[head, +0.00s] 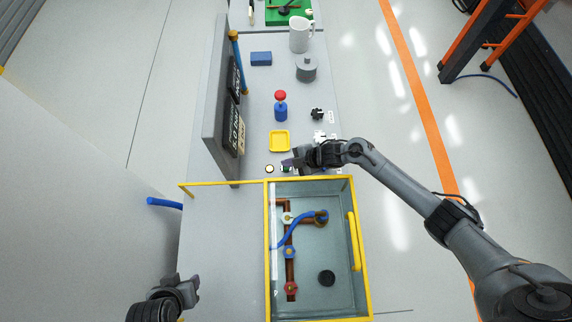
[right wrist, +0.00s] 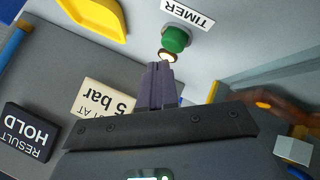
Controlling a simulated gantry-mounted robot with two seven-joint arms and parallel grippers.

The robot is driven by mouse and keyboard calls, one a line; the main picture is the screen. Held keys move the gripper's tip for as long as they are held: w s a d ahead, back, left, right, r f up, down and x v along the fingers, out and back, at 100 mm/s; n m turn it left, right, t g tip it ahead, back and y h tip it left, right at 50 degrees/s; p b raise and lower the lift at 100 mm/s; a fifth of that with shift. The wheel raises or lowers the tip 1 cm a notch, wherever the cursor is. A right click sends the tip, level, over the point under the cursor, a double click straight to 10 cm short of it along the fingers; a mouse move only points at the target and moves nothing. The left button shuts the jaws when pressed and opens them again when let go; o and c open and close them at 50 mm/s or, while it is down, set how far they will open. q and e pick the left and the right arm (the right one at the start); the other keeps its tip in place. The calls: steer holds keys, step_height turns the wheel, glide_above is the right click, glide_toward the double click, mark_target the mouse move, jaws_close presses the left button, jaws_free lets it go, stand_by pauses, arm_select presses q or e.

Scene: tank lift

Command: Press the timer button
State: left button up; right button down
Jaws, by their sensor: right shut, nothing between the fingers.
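The timer button is a green round button (right wrist: 176,38) beside a white TIMER label (right wrist: 188,14) in the right wrist view. A small pale lit disc with a dark rim (right wrist: 167,56) lies between it and my fingertips. My right gripper (right wrist: 160,66) is shut and empty, its tips pointing toward the disc and button. I cannot tell whether they touch anything. In the head view my right gripper (head: 288,162) is over the bench just beyond the tank and partly hides the button. My left gripper (head: 194,287) is low at the left, away from the bench items; its jaw opening is unclear.
A yellow-framed water tank (head: 361,278) with pipes and valves stands nearest. Beyond the right gripper are a yellow tray (head: 280,150), a red-topped blue device (head: 281,112), a grey pot (head: 306,72) and a white jug (head: 299,38). An upright grey panel (head: 215,95) borders the bench's left side.

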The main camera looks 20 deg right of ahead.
steer(key=shift+r+p, duration=0.4)
steer(key=shift+r, duration=0.05)
step_height(320, 180, up, 4)
steer(key=p, duration=0.3)
steer(key=shift+p, duration=0.35)
stand_by(0.4)
